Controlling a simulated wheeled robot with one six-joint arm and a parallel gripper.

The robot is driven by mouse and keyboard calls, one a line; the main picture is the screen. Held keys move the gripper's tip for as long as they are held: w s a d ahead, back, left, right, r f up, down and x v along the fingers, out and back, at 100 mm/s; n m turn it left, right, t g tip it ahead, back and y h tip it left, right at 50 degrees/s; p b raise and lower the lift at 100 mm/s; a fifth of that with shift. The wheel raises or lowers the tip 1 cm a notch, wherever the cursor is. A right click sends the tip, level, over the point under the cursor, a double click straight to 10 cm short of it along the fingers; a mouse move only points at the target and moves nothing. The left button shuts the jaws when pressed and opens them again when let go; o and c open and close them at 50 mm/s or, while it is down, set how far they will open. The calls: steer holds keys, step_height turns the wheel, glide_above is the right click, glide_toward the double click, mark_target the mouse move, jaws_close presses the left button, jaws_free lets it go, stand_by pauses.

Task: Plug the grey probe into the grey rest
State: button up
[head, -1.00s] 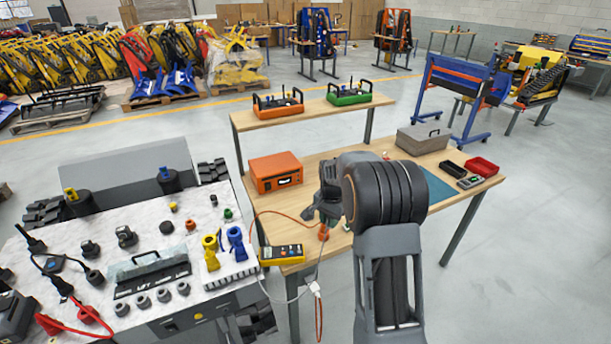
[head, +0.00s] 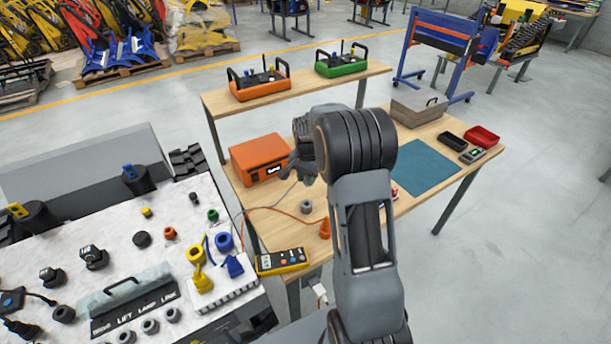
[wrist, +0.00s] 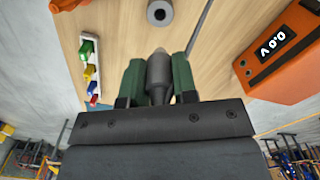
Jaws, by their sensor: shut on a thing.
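My gripper (wrist: 158,72) is shut on the grey probe (wrist: 157,77), with green fingers on either side of it. The probe's narrow tip points toward the top of the wrist view. The grey rest (wrist: 159,12), a short round socket with a dark hole, stands on the wooden table ahead of the tip and apart from it. In the head view the grey rest (head: 306,206) is below my gripper (head: 294,170), left of my arm. The probe is hard to make out in the head view.
An orange meter box (wrist: 283,52) stands beside the gripper. An orange cone-shaped rest (head: 325,229) is near the grey one. A grey cable (wrist: 199,28) runs close by the fingers. A yellow handheld unit (head: 282,261) lies at the table's front edge.

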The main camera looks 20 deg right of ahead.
steer(key=shift+f, duration=0.1)
steer(key=shift+f+b, duration=2)
steer(key=shift+f, duration=0.8)
steer(key=shift+f+b, duration=1.6)
steer(key=shift+f, duration=0.7)
steer(key=o, duration=1)
step_height(320, 180, up, 14)
steer(key=shift+f, duration=0.1)
